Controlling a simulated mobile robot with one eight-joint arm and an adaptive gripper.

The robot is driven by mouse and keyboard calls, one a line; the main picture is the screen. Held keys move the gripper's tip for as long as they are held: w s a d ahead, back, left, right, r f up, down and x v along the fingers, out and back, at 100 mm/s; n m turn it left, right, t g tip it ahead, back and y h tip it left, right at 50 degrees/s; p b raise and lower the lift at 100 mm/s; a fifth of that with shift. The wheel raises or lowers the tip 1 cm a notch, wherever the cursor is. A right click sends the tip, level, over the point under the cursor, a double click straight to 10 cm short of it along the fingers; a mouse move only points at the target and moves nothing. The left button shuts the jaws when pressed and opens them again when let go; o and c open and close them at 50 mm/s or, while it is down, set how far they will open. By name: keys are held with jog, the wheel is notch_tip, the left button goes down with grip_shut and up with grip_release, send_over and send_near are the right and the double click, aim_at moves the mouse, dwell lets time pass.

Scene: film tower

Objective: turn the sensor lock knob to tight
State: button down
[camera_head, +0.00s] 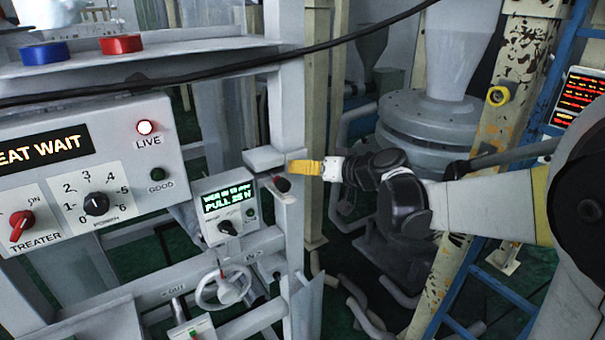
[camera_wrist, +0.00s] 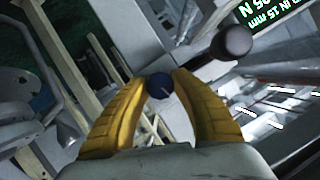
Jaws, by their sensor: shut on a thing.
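My gripper (camera_head: 293,167) has yellow fingers and reaches in from the right to the grey post (camera_head: 290,230) beside the small display box. In the wrist view, its fingertips (camera_wrist: 164,82) are closed around a small round dark blue knob (camera_wrist: 158,86) with a pale line on its face. This appears to be the sensor lock knob; no label on it is readable. In the head view the knob is hidden by the fingers. A black knob with a reddish part (camera_head: 282,184) sits just below the fingertips, apart from them.
The small display box (camera_head: 224,208) has green text and a black dial. A handwheel (camera_head: 223,287) is below it. A large control panel (camera_head: 85,170) stands at left. A black cable (camera_head: 215,72) crosses above. A yellow column (camera_head: 510,90) and blue ladder (camera_head: 560,85) stand behind my arm.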

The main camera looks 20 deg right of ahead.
jog(key=m+y+b, duration=0.2)
jog(key=m+b, duration=0.1)
jog(key=m+y+b, duration=0.1)
jog(key=shift+f+m, duration=0.25)
jog(key=shift+m, duration=0.15)
jog(key=m+y+b, duration=0.1)
jog(key=m+b, duration=0.2)
jog(key=shift+r+t, duration=0.1)
jog(key=shift+t, duration=0.2)
jog(key=shift+m+y+b, duration=0.35)
jog(key=shift+m+y, duration=0.05)
jog(key=shift+m, duration=0.1)
jog(key=shift+r+m+t, duration=0.15)
jog(key=shift+m+t, duration=0.15)
jog(key=c, duration=1)
grip_release()
jog(key=shift+a, duration=0.15)
jog(key=shift+c, duration=0.2)
